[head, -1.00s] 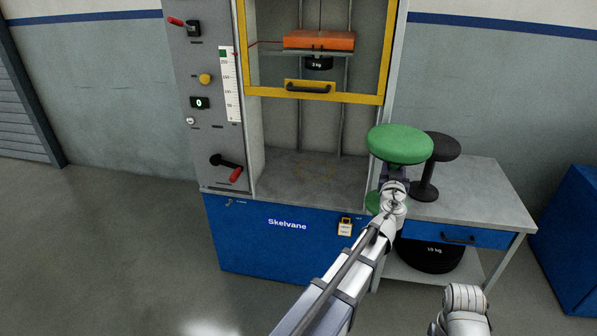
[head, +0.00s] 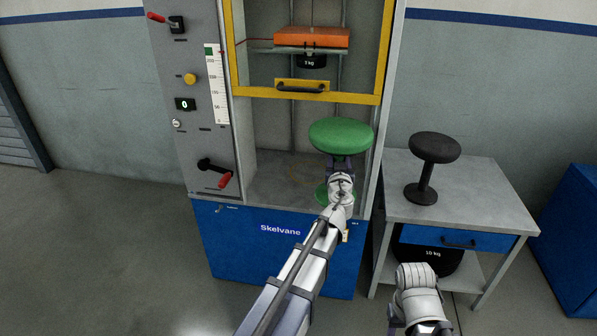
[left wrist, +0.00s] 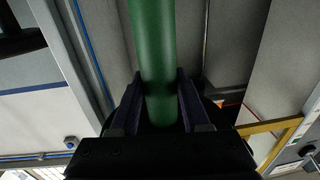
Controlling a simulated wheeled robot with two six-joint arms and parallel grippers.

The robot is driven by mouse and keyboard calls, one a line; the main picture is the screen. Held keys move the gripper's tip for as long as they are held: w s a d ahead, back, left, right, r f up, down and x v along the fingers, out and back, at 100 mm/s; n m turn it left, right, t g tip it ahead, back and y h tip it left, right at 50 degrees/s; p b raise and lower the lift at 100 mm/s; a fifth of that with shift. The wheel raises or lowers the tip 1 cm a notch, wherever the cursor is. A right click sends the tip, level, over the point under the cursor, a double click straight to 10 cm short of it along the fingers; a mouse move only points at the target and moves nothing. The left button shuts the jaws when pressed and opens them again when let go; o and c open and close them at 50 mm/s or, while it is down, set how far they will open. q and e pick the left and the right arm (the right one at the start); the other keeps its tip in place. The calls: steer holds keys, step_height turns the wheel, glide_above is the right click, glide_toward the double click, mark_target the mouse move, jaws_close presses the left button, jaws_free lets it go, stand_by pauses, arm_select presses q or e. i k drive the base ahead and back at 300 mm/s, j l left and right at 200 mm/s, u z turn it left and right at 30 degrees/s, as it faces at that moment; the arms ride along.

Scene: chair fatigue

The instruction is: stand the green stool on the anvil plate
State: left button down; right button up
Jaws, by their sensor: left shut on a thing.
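The green stool (head: 341,136) is upright in the head view, at the right part of the test machine's opening. My left gripper (head: 341,170) is shut on its stem. The left wrist view shows the green stem (left wrist: 153,50) between the two dark fingers. The stool's green base (head: 322,192) is partly hidden by my arm and overlaps the front right of the anvil plate (head: 270,190) in the picture. I cannot tell whether the base touches the plate. My right arm shows at the bottom, but its gripper fingers are not visible.
The yellow-framed guard (head: 300,95) is raised, with an orange block (head: 311,38) and black weight (head: 312,61) above. The machine's right post (head: 381,120) is close to the stool. A black stool (head: 434,148) stands on the side table (head: 480,205). The plate's left part is bare.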

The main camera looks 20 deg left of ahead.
mark_target(308, 172)
steer(key=i+l+u, duration=0.1)
steer(key=i+u, duration=0.15)
steer(key=i, duration=0.35)
steer(key=i+l+u, duration=0.25)
steer(key=i, duration=0.35)
steer(key=j, duration=0.1)
